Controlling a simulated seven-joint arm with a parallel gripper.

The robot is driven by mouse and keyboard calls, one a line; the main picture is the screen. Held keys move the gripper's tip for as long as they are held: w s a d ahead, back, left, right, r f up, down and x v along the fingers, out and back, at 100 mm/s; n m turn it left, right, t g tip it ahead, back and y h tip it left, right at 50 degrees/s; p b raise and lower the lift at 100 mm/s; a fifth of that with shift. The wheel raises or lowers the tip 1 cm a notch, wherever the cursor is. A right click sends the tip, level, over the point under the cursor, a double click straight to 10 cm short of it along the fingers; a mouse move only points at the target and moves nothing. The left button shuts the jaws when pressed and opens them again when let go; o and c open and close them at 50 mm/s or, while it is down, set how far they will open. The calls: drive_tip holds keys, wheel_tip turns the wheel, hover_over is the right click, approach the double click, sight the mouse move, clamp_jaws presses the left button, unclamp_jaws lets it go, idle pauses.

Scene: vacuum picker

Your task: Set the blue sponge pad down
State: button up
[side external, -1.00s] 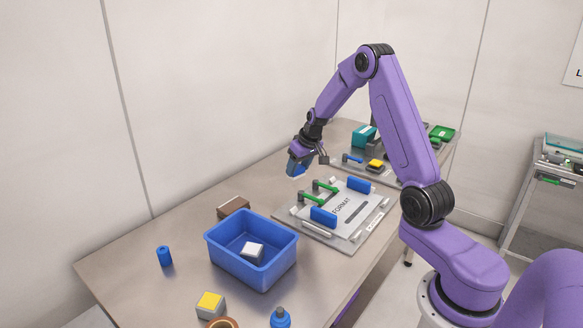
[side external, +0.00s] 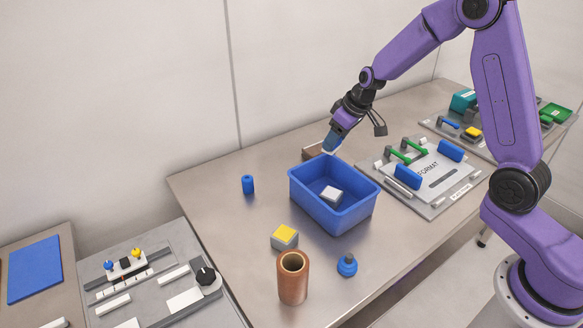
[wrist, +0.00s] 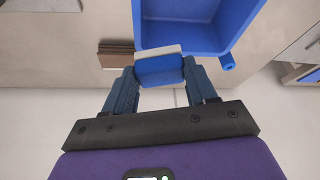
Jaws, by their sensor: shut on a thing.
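My gripper (side external: 340,133) is shut on the blue sponge pad (side external: 331,144), which has a pale face along one side. It hangs in the air near the far corner of the blue bin in the side view. In the wrist view the pad (wrist: 160,70) sits between both fingers of my gripper (wrist: 160,78), beside the bin wall. I cannot tell its exact height above the table.
The blue bin (side external: 337,218) holds a white-topped block (side external: 331,194). A brown block (side external: 313,151) lies behind it. A format plate (side external: 436,168) with green and blue clamps is to the right. A blue cylinder (side external: 248,185), yellow-topped block (side external: 285,236) and copper tube (side external: 293,278) stand nearby.

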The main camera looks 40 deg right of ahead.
drive_tip(key=shift+n, duration=0.4)
drive_tip(key=w+a+f, duration=0.1)
drive_tip(key=w+f, duration=0.2)
drive_tip(key=w, duration=0.1)
drive_tip(key=w+a+f, duration=0.2)
drive_tip(key=w+f, duration=0.1)
drive_tip(key=w, duration=0.1)
drive_tip(key=w+a+f, duration=0.1)
drive_tip(key=w+f, duration=0.2)
drive_tip(key=w, duration=0.2)
drive_tip(key=shift+a+f, duration=0.15)
drive_tip(key=shift+a, duration=0.15)
drive_tip(key=shift+w+f, duration=0.15)
drive_tip(key=shift+f, duration=0.8)
drive_tip(key=shift+w+f, duration=0.15)
drive_tip(key=shift+f, duration=0.75)
drive_tip(key=shift+f, duration=0.1)
drive_tip(key=o, duration=1)
drive_tip(key=shift+o, duration=0.2)
drive_tip(key=v, duration=1.2)
